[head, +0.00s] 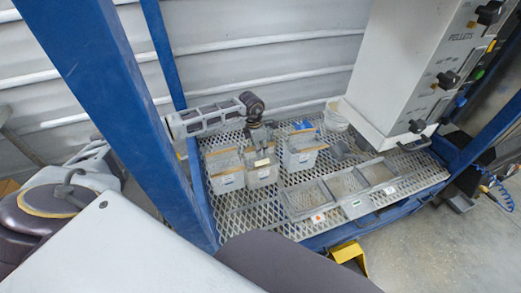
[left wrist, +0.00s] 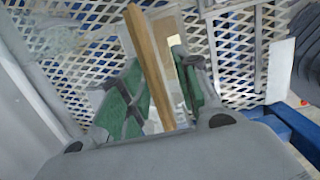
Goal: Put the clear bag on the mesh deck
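The mesh deck (head: 245,217) is a light metal grid inside a blue frame. My left gripper (head: 262,147) points down over the middle of three pale bins in the head view. In the left wrist view its green-padded fingers (left wrist: 158,92) stand apart, with a wooden strip (left wrist: 148,65) running between them and a gap to the right finger. I cannot make out the clear bag for certain. A whitish, blurred patch lies over the mesh at the upper left of the left wrist view, too unclear to name. My right gripper is not in view.
The left bin (head: 226,182), middle bin (head: 263,177) and right bin (head: 299,161) stand on the deck. A blue post (head: 125,110) rises at left.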

